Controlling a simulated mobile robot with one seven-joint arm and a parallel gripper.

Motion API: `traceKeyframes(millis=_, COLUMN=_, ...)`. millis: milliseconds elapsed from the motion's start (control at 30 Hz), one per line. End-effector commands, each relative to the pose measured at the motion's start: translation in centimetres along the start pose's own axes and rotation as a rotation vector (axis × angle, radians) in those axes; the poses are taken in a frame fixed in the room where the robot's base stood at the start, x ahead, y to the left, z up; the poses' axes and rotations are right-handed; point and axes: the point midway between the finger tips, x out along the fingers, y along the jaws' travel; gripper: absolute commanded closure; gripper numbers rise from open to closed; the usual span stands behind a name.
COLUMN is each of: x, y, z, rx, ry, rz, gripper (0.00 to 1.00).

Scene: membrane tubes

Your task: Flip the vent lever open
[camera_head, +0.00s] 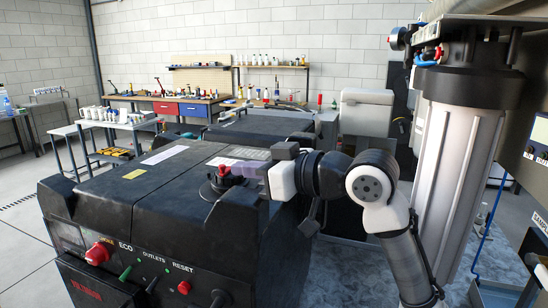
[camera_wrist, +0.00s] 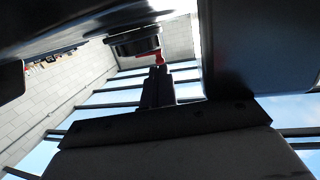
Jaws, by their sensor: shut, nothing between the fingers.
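The vent is a round black cap (camera_head: 215,186) on top of the large black machine, and a small red lever (camera_head: 225,171) sits on it. In the wrist view the cap (camera_wrist: 134,44) hangs near the top, with the red lever (camera_wrist: 158,58) pointing towards my fingertips. My gripper (camera_head: 243,172) is at the right side of the cap, close to the lever. It shows from behind in the wrist view (camera_wrist: 157,72), with its fingers together and empty. Whether the fingertips touch the lever I cannot tell. The lever's far side is hidden.
The black machine (camera_head: 120,215) has a front panel with a red knob (camera_head: 98,254) and switches. A tall grey filter cylinder (camera_head: 458,160) stands to the right of my arm. A workbench (camera_head: 185,103) and a trolley (camera_head: 110,140) are far back. Space above the machine top is open.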

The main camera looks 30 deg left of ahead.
Motion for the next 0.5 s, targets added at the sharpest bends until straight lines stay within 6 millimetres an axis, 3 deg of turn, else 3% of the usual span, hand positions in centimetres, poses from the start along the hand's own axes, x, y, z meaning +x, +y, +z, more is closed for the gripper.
traceKeyframes(millis=200, x=1.8, y=0.0, z=-0.1, rx=0.000, ry=-0.001, rz=0.000, gripper=1.00)
traceKeyframes(millis=500, x=2.0, y=0.0, z=0.0, rx=0.000, ry=0.000, rz=0.001, gripper=1.00)
